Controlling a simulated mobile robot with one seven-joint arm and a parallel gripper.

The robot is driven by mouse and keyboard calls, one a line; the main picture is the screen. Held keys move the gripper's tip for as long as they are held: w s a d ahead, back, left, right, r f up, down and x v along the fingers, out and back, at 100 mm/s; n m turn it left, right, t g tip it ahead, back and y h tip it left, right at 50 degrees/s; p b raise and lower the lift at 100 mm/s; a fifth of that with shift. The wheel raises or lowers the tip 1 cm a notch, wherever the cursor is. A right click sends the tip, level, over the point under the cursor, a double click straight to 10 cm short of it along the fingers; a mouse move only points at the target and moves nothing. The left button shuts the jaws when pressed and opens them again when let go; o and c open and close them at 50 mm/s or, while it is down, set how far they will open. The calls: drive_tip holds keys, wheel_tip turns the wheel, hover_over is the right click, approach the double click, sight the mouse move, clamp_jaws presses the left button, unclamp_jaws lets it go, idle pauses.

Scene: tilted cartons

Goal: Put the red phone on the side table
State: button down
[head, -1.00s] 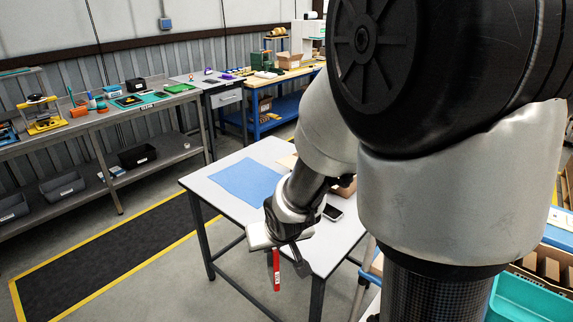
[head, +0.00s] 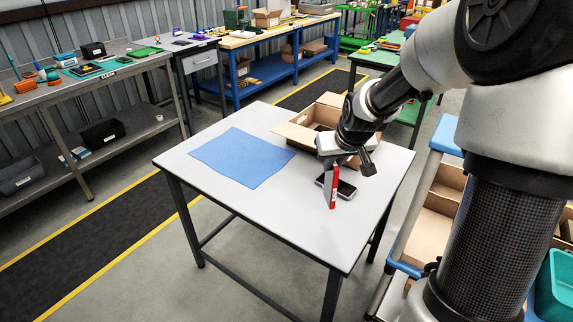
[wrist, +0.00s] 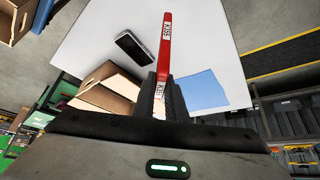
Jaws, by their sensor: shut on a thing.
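The red phone (head: 332,187) is a thin red slab with white labels, hanging on edge from my gripper (head: 340,164) in the head view. In the wrist view the fingers of my gripper (wrist: 163,92) are shut on the red phone (wrist: 166,45), which sticks out beyond them. The side table (head: 278,205), white-topped with dark legs, lies beneath; I cannot tell whether the phone's lower end touches it. The table also fills much of the wrist view (wrist: 215,40).
A dark phone (head: 345,188) lies on the table just behind the red one. An open carton (head: 298,133) stands at the back, and a blue mat (head: 241,158) lies to the left. The table's front part is clear. A carton rack (head: 415,215) stands at the right.

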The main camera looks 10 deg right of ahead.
wheel_tip(320, 180, down, 10)
drive_tip(key=w+d+b, duration=0.1)
drive_tip(key=b, duration=0.2)
drive_tip(key=shift+d, duration=0.35)
drive_tip(key=shift+f, duration=0.2)
drive_tip(key=c, duration=1.8)
unclamp_jaws()
